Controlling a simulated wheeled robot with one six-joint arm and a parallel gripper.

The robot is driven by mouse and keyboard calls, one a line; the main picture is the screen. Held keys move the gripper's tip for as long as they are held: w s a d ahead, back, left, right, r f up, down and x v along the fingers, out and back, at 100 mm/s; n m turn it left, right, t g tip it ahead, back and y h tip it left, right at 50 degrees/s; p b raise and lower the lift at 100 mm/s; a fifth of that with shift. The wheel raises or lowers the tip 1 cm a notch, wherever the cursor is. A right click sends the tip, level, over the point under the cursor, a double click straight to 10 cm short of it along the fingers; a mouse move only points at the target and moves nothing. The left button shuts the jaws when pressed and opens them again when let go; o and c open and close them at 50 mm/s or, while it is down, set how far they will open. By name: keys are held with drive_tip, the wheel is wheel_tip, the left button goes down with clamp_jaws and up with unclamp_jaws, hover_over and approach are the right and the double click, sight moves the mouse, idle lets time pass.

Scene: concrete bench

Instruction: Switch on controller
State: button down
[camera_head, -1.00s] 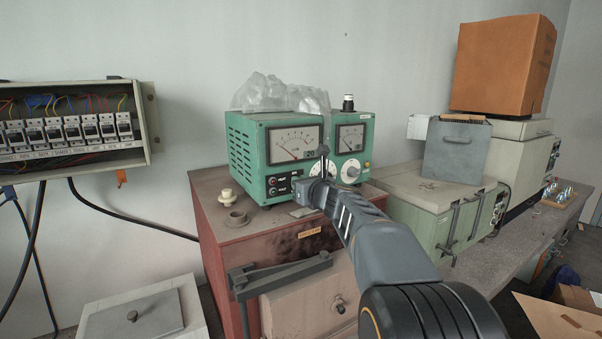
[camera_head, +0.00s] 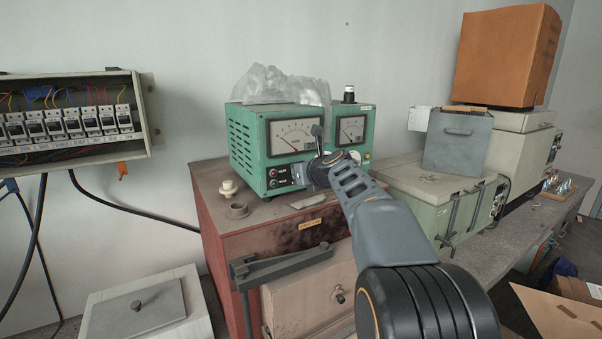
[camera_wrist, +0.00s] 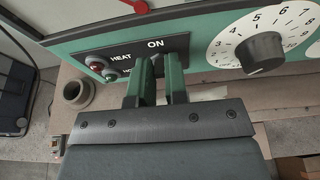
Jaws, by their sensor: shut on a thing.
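The controller is a green box (camera_head: 246,150) with meters on its front, standing on a red cabinet. The wrist view shows the lower part of its front close up, with a black plate (camera_wrist: 120,56) lettered HEAT and ON. My gripper (camera_head: 304,175) is at that front, and in the wrist view its two green fingers (camera_wrist: 161,68) are nearly together just below ON. They are shut on the controller's switch, which the fingers hide, so its position cannot be told. Two small lamps, one red (camera_wrist: 95,62), sit left of the fingers. A white numbered dial (camera_wrist: 232,48) is at the right.
The red cabinet (camera_head: 268,232) has a small cup (camera_head: 238,211) on top, left of my gripper. A grey bin (camera_head: 456,146) and an orange box (camera_head: 505,55) stand at the right. An open breaker box (camera_head: 145,100) hangs at the left.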

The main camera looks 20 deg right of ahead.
drive_tip(key=shift+r, duration=0.1)
drive_tip(key=c, duration=1.1)
unclamp_jaws()
drive_tip(key=shift+c, duration=0.2)
drive_tip(key=shift+s, duration=0.1)
drive_tip(key=b+v, duration=0.3)
drive_tip(key=v, duration=1)
drive_tip(key=shift+s, duration=0.35)
